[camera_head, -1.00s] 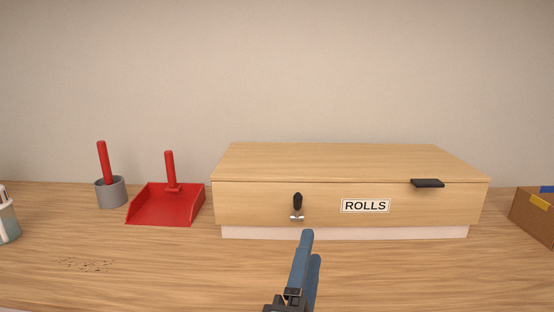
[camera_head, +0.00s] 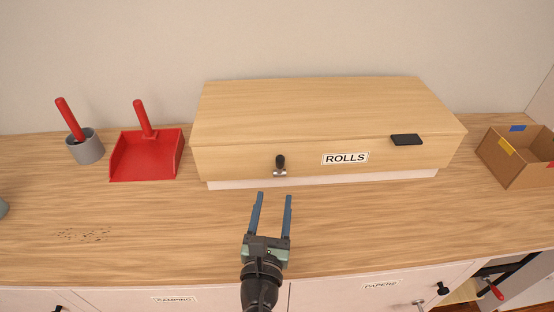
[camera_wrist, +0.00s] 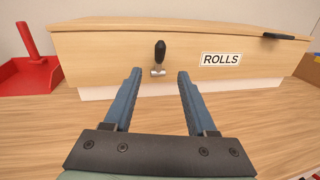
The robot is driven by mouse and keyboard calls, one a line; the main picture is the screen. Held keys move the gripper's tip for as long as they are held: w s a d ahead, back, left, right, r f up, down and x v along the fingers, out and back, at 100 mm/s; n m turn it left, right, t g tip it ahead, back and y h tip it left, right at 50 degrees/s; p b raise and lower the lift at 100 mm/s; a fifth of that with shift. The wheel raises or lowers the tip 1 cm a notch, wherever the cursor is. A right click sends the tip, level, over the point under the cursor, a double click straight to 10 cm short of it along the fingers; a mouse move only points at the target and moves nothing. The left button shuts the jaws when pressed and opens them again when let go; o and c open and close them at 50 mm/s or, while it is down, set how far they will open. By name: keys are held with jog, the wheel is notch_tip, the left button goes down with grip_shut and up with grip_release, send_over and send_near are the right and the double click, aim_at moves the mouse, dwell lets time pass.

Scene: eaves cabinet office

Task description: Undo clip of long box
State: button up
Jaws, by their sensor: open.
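The long wooden box (camera_head: 300,115) labelled ROLLS stands at the back of the worktop with its lid down. Its clip (camera_head: 280,165) is a black lever with a metal base on the front face, left of the label; the lever points up. In the wrist view the clip (camera_wrist: 159,57) shows beyond and between my fingertips. My gripper (camera_head: 274,197) is open and empty, in front of the box and a little below the clip, apart from it. A black tab handle (camera_head: 406,140) sits at the right of the lid's front edge.
A red dustpan (camera_head: 147,158) and a grey pot (camera_head: 86,149) with a red-handled tool stand left of the box. A cardboard box (camera_head: 520,160) stands at the right. Dark crumbs (camera_head: 83,235) lie at front left. The worktop before the long box is clear.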

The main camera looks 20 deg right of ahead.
aim_at(280, 165)
jog(key=x, duration=1.1)
jog(key=shift+b, duration=0.4)
grip_shut()
dwell(0.8)
